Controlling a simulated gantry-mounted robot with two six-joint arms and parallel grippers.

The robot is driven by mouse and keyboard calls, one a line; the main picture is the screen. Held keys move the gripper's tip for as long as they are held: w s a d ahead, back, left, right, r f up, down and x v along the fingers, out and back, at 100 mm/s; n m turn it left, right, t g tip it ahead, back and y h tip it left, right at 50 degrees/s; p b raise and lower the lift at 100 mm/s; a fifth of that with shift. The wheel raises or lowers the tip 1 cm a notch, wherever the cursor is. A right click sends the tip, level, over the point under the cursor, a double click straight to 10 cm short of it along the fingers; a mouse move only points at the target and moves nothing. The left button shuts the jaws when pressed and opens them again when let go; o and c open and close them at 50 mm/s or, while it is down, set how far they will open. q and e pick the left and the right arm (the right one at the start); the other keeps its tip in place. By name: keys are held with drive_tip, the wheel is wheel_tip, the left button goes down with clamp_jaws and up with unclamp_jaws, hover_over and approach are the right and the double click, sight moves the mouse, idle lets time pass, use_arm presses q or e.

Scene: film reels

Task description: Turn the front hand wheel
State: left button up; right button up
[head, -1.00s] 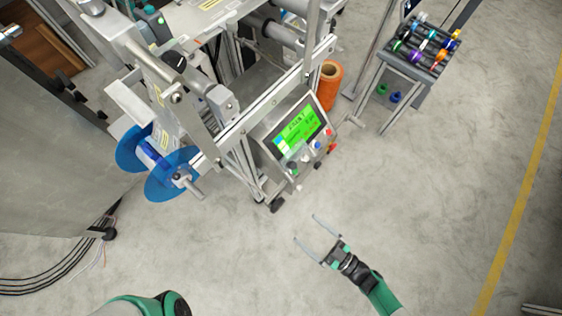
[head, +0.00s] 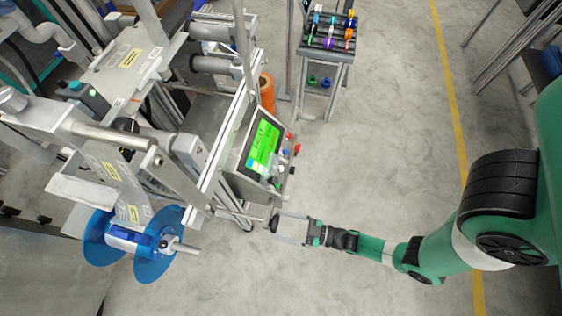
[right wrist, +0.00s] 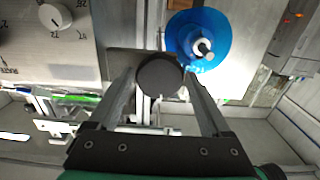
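A dark round hand wheel (right wrist: 160,76) shows in the right wrist view, face-on between the fingertips. In the head view a small black wheel (head: 274,223) sits low on the machine's front, below the control panel. My right gripper (head: 278,227) is open, its two fingers spread toward this wheel from the right. In the right wrist view the gripper (right wrist: 158,82) has one finger on each side of the wheel, with no clear contact. Whether the fingertips reach past its rim I cannot tell. My left gripper is not in view.
The control panel with its green screen (head: 263,147) is just above the wheel. A blue reel (head: 158,256) hangs on a shaft to the left. A rack of coloured spools (head: 329,40) stands at the back.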

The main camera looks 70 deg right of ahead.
drive_tip(key=c, duration=1)
drive_tip(key=shift+o, duration=0.2)
drive_tip(key=shift+n, duration=0.3)
drive_tip(key=shift+d+r+n, duration=0.1)
drive_tip(key=shift+r+n, duration=0.05)
drive_tip(key=shift+n, duration=8.25)
